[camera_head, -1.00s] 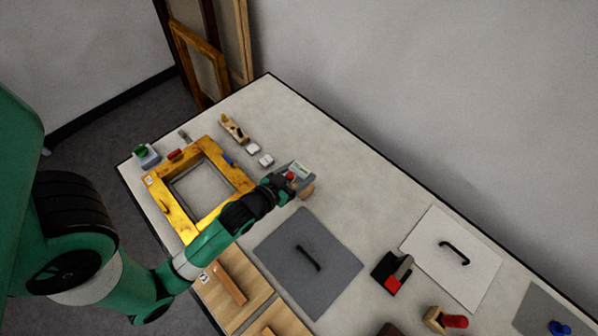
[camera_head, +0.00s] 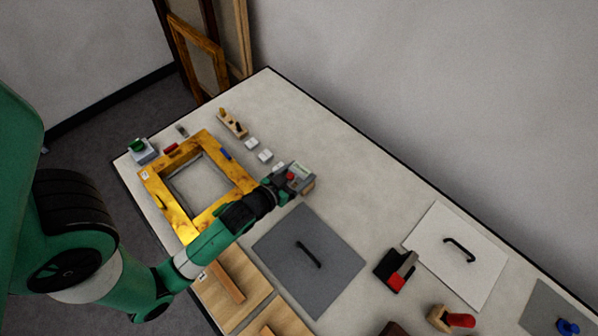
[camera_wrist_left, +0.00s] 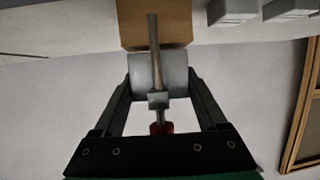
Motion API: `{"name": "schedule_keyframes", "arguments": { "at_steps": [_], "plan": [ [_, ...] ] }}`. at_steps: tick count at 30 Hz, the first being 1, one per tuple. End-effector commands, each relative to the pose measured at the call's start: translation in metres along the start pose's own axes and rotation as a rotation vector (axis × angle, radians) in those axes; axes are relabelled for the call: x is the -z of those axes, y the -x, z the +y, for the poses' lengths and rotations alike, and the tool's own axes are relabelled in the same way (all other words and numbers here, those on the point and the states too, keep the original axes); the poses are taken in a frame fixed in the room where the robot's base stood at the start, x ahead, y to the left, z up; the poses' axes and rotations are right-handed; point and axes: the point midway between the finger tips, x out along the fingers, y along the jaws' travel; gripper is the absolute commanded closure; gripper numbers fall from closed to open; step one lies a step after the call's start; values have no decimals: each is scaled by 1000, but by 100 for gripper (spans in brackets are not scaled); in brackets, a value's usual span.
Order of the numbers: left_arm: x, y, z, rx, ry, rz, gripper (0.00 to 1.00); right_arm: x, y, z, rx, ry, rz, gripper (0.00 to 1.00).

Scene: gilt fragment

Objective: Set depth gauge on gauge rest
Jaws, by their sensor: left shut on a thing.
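My left gripper (camera_head: 290,181) is over the middle of the table, just right of the gilt frame. In the left wrist view its fingers (camera_wrist_left: 160,82) are shut on the depth gauge (camera_wrist_left: 173,70), which has a grey round body, a thin metal rod and a red knob. The red knob also shows between the fingers in the head view. A wooden block (camera_wrist_left: 132,22), seemingly the gauge rest, lies beyond the gauge, and the rod overlaps it in the picture. I cannot tell whether they touch. My right gripper is not in view.
The gilt frame (camera_head: 153,185) lies left of the gripper. White blocks (camera_head: 264,155) and a wooden plane-like tool (camera_head: 232,124) sit behind. A grey mat (camera_head: 337,255) with a black handle is in front. The table right of the gripper is clear up to the back edge.

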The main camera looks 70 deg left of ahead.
Motion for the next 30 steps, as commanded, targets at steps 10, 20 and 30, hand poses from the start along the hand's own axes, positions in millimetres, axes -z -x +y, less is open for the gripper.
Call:
{"name": "schedule_keyframes", "arguments": {
  "at_steps": [10,20,30],
  "plan": [
    [-5,-2,0,0,0,1,17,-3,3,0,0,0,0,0],
    [-5,-2,0,0,0,-1,0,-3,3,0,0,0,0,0],
    [-4,27,0,-1,-1,-1,0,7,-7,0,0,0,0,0]
  ]
}}
